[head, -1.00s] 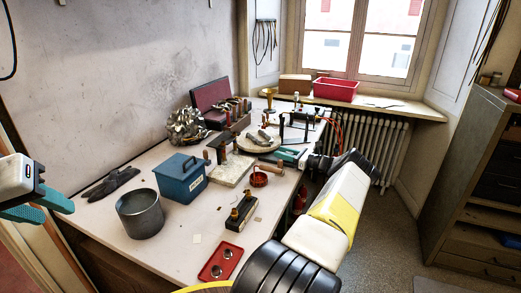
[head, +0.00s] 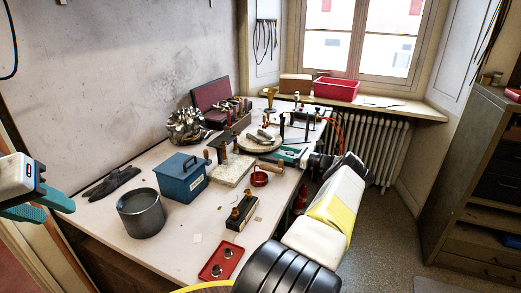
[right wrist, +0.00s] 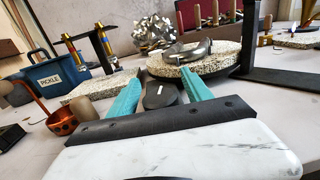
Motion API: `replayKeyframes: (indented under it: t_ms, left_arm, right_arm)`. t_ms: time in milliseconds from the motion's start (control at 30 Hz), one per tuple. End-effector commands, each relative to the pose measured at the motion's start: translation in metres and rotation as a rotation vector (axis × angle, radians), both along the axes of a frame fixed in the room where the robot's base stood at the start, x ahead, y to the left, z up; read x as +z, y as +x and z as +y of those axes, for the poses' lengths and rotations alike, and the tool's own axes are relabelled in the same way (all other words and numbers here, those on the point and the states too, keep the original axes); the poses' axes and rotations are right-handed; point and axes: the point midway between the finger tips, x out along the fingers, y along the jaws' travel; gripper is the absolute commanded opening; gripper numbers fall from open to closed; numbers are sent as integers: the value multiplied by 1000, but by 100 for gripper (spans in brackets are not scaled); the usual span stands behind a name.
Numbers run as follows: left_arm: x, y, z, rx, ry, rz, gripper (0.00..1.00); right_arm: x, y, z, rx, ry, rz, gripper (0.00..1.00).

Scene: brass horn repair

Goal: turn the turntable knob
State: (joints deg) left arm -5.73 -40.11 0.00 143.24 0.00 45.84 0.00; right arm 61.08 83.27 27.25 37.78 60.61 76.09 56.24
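The turntable is a round speckled slab (head: 262,142) near the back right of the bench, with grey metal pieces lying on top. It also shows in the right wrist view (right wrist: 168,68). A dark rounded knob with a white mark (right wrist: 160,94) sticks out from its near side. My right gripper (right wrist: 160,86) has its teal fingers apart, one on each side of the knob, with narrow gaps visible. In the head view my right gripper (head: 283,154) is small beside the turntable, and the knob cannot be made out. My left gripper (head: 40,207) is at the far left, open and empty.
A copper pan (right wrist: 61,122) lies left of my right gripper, near a blue PICKLE box (head: 180,178). A black stand (right wrist: 278,80) rises close on the right. A grey pot (head: 141,213) and red tray (head: 221,261) are nearer. The front bench is partly clear.

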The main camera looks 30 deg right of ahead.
Motion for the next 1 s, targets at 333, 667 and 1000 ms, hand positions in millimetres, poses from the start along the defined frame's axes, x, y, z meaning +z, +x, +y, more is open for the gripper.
replayKeyframes:
  t_ms: [333, 667, 1000]
  left_arm:
    - [0, 0, 0, 0, 0, 0, 36]
    - [0, 0, 0, 0, 0, 0, 36]
    - [0, 0, 0, 0, 0, 0, 36]
  right_arm:
    - [-1, -16, -12, -3, -1, 1, 58]
    - [0, -58, -41, -2, -1, 1, 58]
    - [0, -64, -44, 0, 0, 0, 58]
